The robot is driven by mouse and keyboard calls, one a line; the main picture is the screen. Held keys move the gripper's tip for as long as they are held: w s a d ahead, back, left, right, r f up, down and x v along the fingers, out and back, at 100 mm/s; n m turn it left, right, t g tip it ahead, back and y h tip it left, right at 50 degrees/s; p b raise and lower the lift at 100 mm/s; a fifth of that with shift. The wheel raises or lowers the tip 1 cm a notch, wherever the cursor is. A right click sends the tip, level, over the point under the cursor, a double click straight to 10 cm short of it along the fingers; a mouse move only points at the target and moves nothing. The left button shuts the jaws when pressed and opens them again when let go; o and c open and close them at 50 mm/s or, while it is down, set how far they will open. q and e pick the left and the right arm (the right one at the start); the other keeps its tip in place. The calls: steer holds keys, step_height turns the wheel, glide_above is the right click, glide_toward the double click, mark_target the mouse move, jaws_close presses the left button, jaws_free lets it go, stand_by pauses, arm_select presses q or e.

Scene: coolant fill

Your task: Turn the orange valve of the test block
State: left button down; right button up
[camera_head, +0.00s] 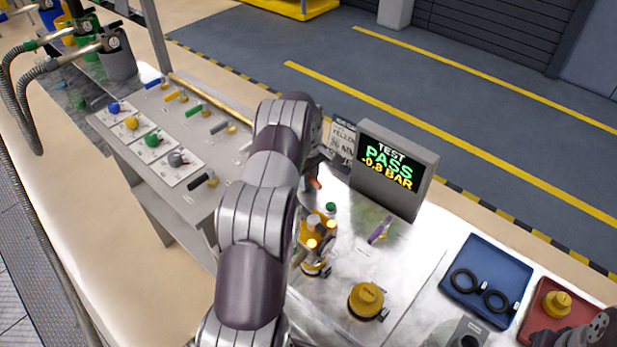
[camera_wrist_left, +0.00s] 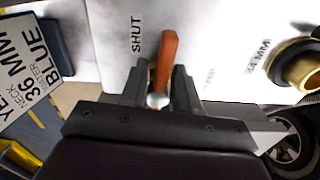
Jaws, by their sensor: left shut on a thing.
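The orange valve (camera_wrist_left: 166,58) has an orange lever that stands between my left gripper's fingers in the left wrist view, beside the printed word SHUT. In the head view a small part of the orange lever (camera_head: 314,183) shows beside the test block's display. My left gripper (camera_wrist_left: 160,92) is shut on the lever. In the head view the left gripper (camera_head: 318,165) is mostly hidden behind my own arm. The display (camera_head: 396,168) reads TEST PASS -0.8 BAR. A dark part of my right arm shows at the bottom right corner; its fingers are not clear.
Yellow fittings with a green-topped part (camera_head: 317,240) stand close to my left arm. A yellow cap (camera_head: 367,300) and a purple-handled item (camera_head: 380,230) are on the bench. A blue tray (camera_head: 487,247) holds black rings. Several coloured valves line the left panel (camera_head: 190,130).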

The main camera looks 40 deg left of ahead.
arm_select(q)
steer(key=m+b, duration=0.1)
steer(key=m, duration=0.2)
steer(key=shift+s+a, duration=0.1)
steer(key=m, duration=0.4)
steer(key=shift+s+a+r+m+b, duration=0.1)
steer(key=shift+s+a+m+b, duration=0.1)
steer(key=shift+m+b, duration=0.2)
steer(key=m, duration=0.4)
steer(key=shift+s+a, duration=0.15)
steer(key=shift+a, duration=0.1)
steer(key=shift+a+r+m+b, duration=0.1)
steer(key=shift+a+m+b, duration=0.1)
steer(key=shift+m, duration=0.9)
steer(key=shift+a+m+b, duration=0.1)
steer(key=shift+m+b, duration=0.1)
steer(key=shift+m, duration=0.9)
steer(key=c, duration=1)
jaws_free()
steer(key=shift+o, duration=0.5)
steer(key=shift+d, duration=0.1)
